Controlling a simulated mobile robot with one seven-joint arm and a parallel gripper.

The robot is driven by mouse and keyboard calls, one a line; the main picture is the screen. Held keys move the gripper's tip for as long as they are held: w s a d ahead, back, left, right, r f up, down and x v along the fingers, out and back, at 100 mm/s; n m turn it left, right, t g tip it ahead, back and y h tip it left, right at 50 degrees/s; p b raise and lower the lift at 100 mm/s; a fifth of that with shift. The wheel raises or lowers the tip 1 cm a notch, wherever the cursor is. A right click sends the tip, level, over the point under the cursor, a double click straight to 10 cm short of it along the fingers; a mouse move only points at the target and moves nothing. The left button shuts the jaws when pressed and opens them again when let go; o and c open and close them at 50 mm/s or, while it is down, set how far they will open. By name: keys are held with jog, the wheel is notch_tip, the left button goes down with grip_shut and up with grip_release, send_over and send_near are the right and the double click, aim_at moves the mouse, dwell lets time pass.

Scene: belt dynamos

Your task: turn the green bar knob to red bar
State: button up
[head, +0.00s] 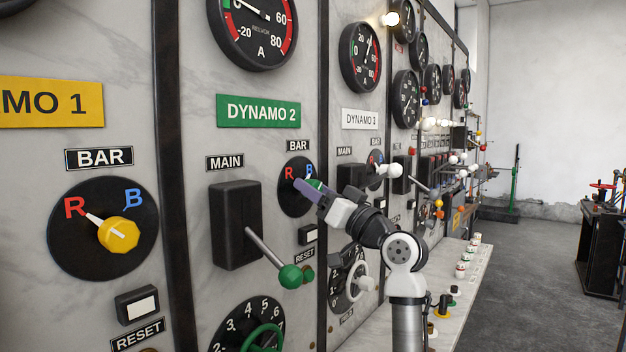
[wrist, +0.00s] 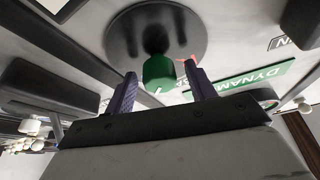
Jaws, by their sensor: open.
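The green bar knob (wrist: 158,72) sits on a round black dial (wrist: 158,30) on the DYNAMO 2 panel. In the head view the dial (head: 287,200) shows a red R (head: 289,172) on its left and a blue B (head: 309,170) on its right, under a BAR label. Only a bit of the green knob (head: 314,184) shows there, behind my gripper (head: 306,190). In the wrist view my gripper (wrist: 160,76) is open, with one finger on each side of the knob and gaps visible. The knob's pointer direction is not clear.
To the left of the dial, the MAIN lever with a green ball (head: 290,276) sticks out from its black box (head: 234,225). A small button box (head: 308,235) sits below the dial. A yellow knob (head: 118,235) is on the DYNAMO 1 panel. A ledge (head: 455,285) with small parts runs along the wall.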

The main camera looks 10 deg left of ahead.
jog(key=shift+w+a+r, duration=0.2)
jog(key=shift+w+a, duration=0.1)
jog(key=shift+a, duration=0.15)
jog(key=c, duration=1)
jog(key=shift+o, duration=0.2)
